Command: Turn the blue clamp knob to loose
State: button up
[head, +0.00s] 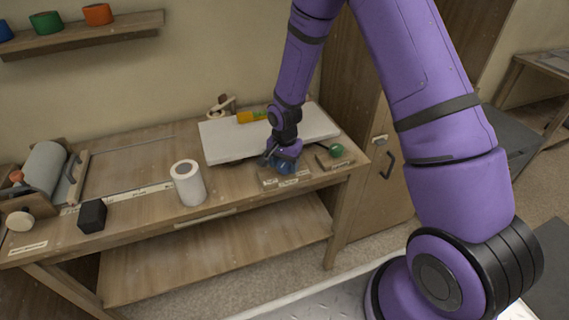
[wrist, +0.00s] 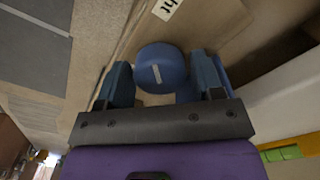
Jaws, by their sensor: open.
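The blue clamp knob (head: 288,167) sits on a small labelled base near the front edge of the wooden workbench. In the wrist view the round blue knob (wrist: 160,68) shows a pale line marker on its face. My gripper (head: 281,160) is at the knob from above and partly hides it in the head view. In the wrist view its two blue-grey fingers (wrist: 164,82) are open, one on each side of the knob. I cannot tell whether either finger touches it. A label (wrist: 167,8) lies beyond the knob, only partly in view.
A green knob (head: 336,150) stands to the right. A white roll (head: 188,183) and a black block (head: 92,216) stand to the left. The bench front between them is clear.

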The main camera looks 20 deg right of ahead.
jog(key=c, duration=0.6)
jog(key=shift+c, duration=0.2)
jog(key=shift+n, duration=0.4)
jog(key=n, duration=1.3)
jog(key=shift+n, duration=2)
